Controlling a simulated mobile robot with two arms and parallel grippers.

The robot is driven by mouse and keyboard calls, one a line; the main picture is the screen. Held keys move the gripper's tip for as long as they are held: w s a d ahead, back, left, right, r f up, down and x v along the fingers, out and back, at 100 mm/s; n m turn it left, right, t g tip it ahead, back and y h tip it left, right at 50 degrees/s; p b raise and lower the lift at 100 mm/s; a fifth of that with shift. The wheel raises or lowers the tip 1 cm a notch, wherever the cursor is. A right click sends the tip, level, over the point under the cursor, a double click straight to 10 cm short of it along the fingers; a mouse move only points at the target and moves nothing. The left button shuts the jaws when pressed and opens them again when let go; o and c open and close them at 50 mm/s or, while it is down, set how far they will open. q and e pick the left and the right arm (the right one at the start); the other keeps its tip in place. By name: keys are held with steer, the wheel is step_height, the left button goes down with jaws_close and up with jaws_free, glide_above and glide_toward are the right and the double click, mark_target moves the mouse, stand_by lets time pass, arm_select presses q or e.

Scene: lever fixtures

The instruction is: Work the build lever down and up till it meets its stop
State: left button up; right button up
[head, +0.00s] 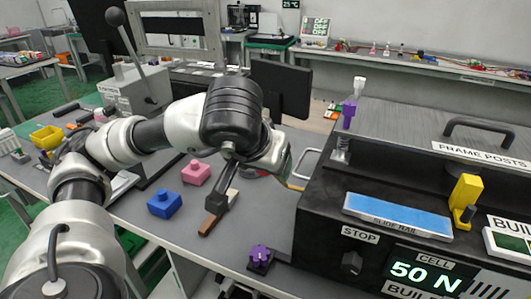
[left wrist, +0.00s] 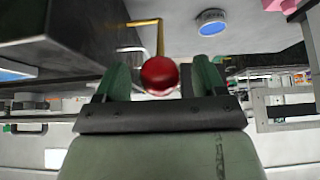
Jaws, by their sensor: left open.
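A lever with a round red knob (left wrist: 160,75) on a bent yellow rod (left wrist: 160,38) shows in the left wrist view. My left gripper (left wrist: 160,72) is open, with the knob between its two green fingers and a gap on each side. The knob is not gripped. In the head view the yellow rod (head: 296,187) sticks out at the left side of the black machine (head: 325,215), and my wrist hides most of the lever and my fingers. The machine's display (head: 425,273) reads "50 N". My right gripper is not in view.
On the grey table stand a blue block (head: 164,204), a pink block (head: 196,173), a dark piece with a brown base (head: 209,225) and a purple knob (head: 260,254). A grey lever with a black ball (head: 115,17) stands at the back left.

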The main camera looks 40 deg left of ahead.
arm_select(q)
steer(key=p+v, duration=0.2)
steer(key=v, duration=0.3)
steer(key=shift+r, duration=0.1)
steer(key=shift+s, duration=0.1)
steer(key=p+v, duration=0.2)
steer(key=v, duration=0.8)
steer(key=shift+s+r, duration=0.2)
steer(key=shift+r, duration=0.1)
steer(key=shift+d, duration=0.1)
